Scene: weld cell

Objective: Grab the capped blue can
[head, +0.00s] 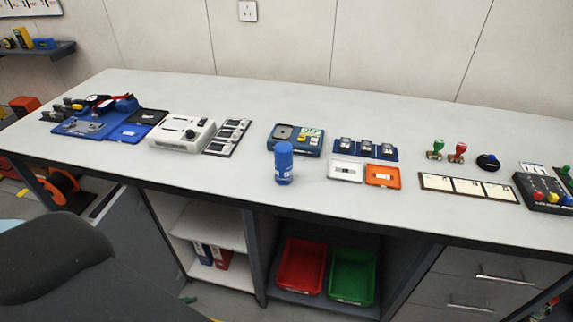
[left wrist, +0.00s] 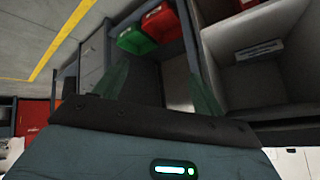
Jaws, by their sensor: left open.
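The capped blue can (head: 284,163) stands upright on the light grey bench, near its front edge and around the middle of the head view. It has white lettering low on its side. My left gripper (left wrist: 160,82) shows in the left wrist view with its two fingers apart and nothing between them. That view looks toward the floor and the shelves under the bench, and the can is not in it. Neither gripper shows in the head view, and my right gripper is in no frame.
Behind the can is a dark blue device (head: 295,139); right of it are a white tray (head: 346,177) and an orange tray (head: 383,182). A white machine (head: 182,132) stands left. Red (head: 301,265) and green (head: 352,275) bins sit below.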

